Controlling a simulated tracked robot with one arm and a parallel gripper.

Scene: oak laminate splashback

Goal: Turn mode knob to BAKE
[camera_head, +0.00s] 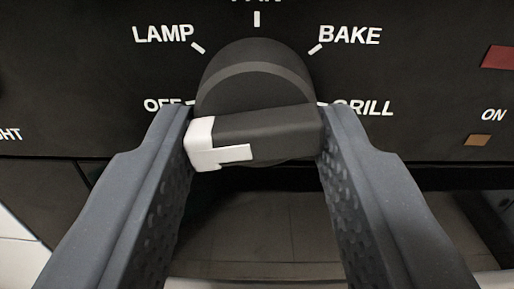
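The mode knob (262,127) is dark and round with a raised grip bar lying almost level across it. The bar's white-marked end (204,145) is at the left, on the side of the OFF label (162,105). The BAKE label (350,36) is at the upper right of the knob, with a white tick beside it. My gripper (258,112) has its two dark fingers wide apart, one at each end of the bar. Little or no gap shows at either end, and I cannot tell whether the fingers press on it.
LAMP (163,34) is at the upper left and GRILL (363,108), partly hidden by the right finger, is at the right. A red block (498,57) and an amber light (478,141) are on the panel's right. A dark recess lies below the panel.

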